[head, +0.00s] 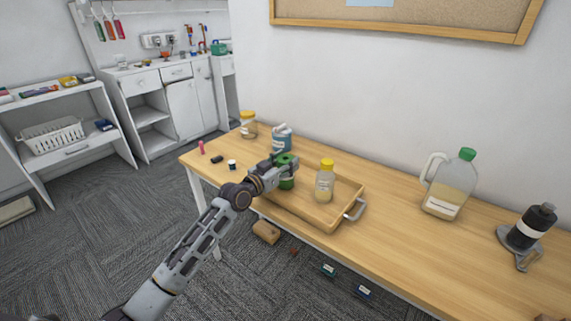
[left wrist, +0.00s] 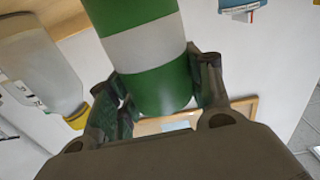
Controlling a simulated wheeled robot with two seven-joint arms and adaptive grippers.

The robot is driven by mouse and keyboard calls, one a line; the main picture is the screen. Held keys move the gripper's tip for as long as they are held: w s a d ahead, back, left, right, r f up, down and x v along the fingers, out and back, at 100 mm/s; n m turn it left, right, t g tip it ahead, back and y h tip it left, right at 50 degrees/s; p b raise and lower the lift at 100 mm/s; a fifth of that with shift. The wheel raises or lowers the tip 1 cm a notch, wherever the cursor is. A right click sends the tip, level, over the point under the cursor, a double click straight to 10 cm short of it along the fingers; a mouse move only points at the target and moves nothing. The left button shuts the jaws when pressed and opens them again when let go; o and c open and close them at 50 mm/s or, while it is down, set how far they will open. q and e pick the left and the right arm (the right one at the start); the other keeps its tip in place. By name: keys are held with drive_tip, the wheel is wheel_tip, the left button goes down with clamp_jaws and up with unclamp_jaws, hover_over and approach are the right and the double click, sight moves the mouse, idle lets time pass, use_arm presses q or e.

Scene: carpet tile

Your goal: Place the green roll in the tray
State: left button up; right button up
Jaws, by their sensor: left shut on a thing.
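The green roll (head: 287,182) is in my left gripper (head: 280,168), over the far left part of the wooden tray (head: 334,222). I cannot tell whether the roll touches the tray floor. In the left wrist view the roll (left wrist: 150,50) shows green with a wide white band, and the left gripper's fingers (left wrist: 160,92) are closed on its two sides. The tray lies on the wooden table and has a metal handle at its right end. My right gripper is not in view.
A yellow-lidded jar (head: 325,183) stands in the tray, right of the roll. A blue container (head: 282,140) and another yellow-lidded jar (head: 248,125) stand behind. A green-capped jug (head: 451,185) and a black bottle (head: 532,226) stand on the right of the table (head: 400,245).

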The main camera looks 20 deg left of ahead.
use_arm(q)
drive_tip(key=shift+f, duration=0.1)
drive_tip(key=o, duration=1.1)
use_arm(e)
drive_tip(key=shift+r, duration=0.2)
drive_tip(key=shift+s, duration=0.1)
